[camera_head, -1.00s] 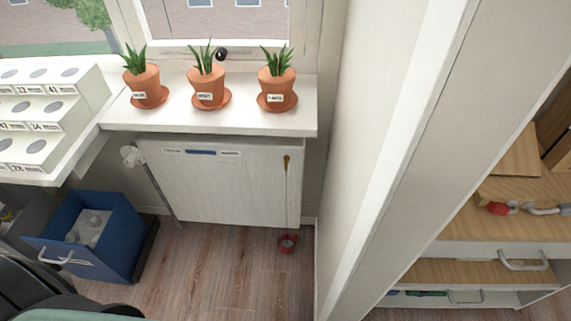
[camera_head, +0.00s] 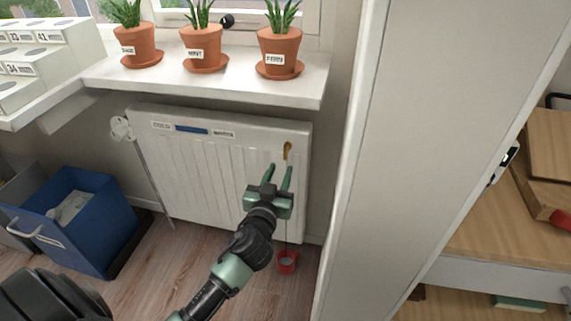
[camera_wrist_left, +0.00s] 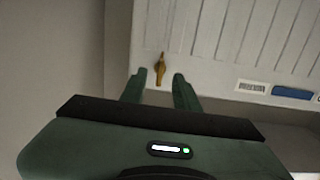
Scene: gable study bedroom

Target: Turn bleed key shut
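The bleed key (camera_head: 287,151) is a small brass piece at the upper right end of the white radiator (camera_head: 215,170). It also shows in the left wrist view (camera_wrist_left: 160,69), just beyond the gap between my fingertips. My left gripper (camera_head: 281,168) is open, its two green fingers pointing up at the key from just below. The fingers look apart from the key, with nothing between them. In the left wrist view the left gripper (camera_wrist_left: 156,76) has the key roughly centred between its fingers. My right gripper is not in view.
A windowsill (camera_head: 210,88) with several potted plants overhangs the radiator. A red cup-like object (camera_head: 287,262) is on the floor below the key. A white partition (camera_head: 400,130) stands close on the right. A blue bin (camera_head: 85,220) stands at the left.

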